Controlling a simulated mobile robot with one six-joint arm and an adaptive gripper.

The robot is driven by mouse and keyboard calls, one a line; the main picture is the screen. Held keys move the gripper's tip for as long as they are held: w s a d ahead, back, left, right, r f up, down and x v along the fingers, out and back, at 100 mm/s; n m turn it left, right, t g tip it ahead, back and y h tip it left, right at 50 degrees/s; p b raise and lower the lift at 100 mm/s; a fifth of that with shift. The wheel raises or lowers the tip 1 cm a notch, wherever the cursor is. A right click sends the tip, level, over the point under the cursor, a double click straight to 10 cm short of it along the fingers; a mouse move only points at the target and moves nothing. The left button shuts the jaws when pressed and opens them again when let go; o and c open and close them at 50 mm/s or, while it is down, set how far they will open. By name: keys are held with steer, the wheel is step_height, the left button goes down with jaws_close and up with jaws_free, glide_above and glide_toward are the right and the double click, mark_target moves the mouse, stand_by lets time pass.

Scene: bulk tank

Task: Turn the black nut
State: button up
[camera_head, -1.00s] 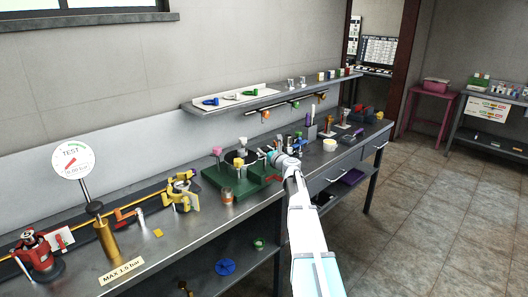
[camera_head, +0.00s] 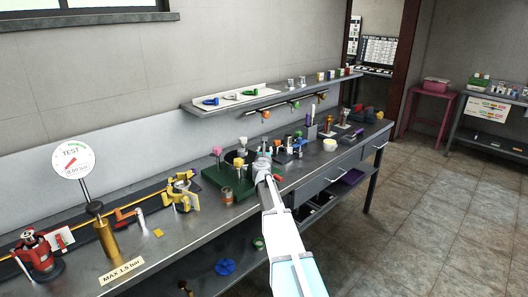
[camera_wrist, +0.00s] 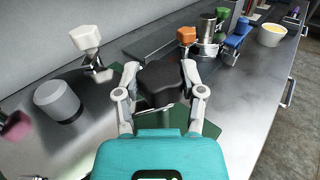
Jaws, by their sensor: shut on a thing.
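The black nut (camera_wrist: 160,82) is a dark, lobed knob in the middle of the wrist view, above a green base (camera_wrist: 208,130). My gripper (camera_wrist: 160,88) has one finger on each side of the nut and is shut on it. In the head view my gripper (camera_head: 262,170) is at the right part of the green base (camera_head: 222,184) on the bench. My wrist hides the nut there.
In the wrist view, a white-capped post (camera_wrist: 85,38), a grey-white cylinder (camera_wrist: 57,98) and an orange-topped part (camera_wrist: 187,35) stand close around. A shelf (camera_head: 270,98) runs above the bench.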

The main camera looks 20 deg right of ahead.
steer(key=shift+m+g+h, duration=1)
steer(key=shift+m+h, duration=0.2)
steer(key=shift+h, duration=0.4)
steer(key=o, duration=1.2)
steer(key=shift+c, duration=0.2)
steer(key=v, duration=1.2)
steer(key=shift+w+r, duration=0.1)
steer(key=shift+r, duration=0.05)
